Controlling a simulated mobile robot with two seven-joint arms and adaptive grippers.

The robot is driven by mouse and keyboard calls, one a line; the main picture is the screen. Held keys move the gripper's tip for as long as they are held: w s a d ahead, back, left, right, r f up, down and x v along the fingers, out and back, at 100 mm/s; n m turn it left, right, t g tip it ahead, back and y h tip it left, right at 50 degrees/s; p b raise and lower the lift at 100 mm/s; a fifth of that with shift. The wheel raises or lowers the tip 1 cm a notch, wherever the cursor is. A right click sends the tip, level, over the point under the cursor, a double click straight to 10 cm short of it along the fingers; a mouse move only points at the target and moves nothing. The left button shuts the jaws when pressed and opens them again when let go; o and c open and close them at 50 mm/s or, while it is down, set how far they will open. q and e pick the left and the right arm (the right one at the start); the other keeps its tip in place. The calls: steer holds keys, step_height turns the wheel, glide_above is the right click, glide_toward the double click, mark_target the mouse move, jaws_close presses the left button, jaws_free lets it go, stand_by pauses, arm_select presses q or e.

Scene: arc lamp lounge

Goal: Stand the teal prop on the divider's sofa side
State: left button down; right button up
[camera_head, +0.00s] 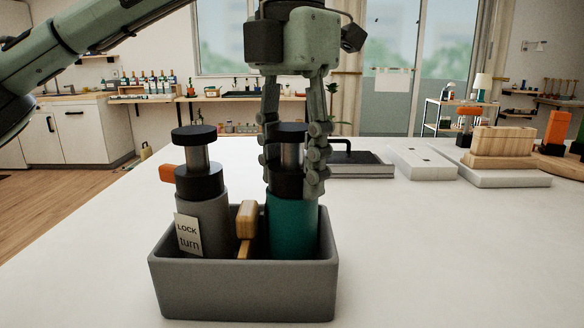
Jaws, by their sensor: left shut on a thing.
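The teal prop (292,226) stands upright in the right half of a grey open bin (245,290), with a black collar, a metal neck and a black cap above its teal body. My left gripper (291,183) comes down from above, its fingers shut around the prop's black collar and neck. The fingers partly hide the neck and cap. The bin walls hide the prop's base, so I cannot tell whether it touches the bottom. I cannot make out a divider or a sofa for certain. My right gripper is out of view.
A grey cylinder (213,222) with a black cap, an orange tab and a "LOCK turn" label stands in the bin's left half. A wooden piece (246,220) sits between the two. Behind are a black-handled tray (357,168) and a white slab (423,163).

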mark_target(292, 127)
arm_select(q)
steer(key=shift+f, duration=0.15)
steer(key=c, duration=1.1)
jaws_free()
steer(key=shift+o, duration=1.4)
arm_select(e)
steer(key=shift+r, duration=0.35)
arm_select(q)
steer(key=shift+r, duration=0.45)
step_height(292, 127, up, 5)
steer(key=shift+r+p, duration=0.15)
steer(key=shift+p, duration=0.45)
steer(key=shift+r+p, duration=0.55)
steer(key=shift+r, duration=2.5)
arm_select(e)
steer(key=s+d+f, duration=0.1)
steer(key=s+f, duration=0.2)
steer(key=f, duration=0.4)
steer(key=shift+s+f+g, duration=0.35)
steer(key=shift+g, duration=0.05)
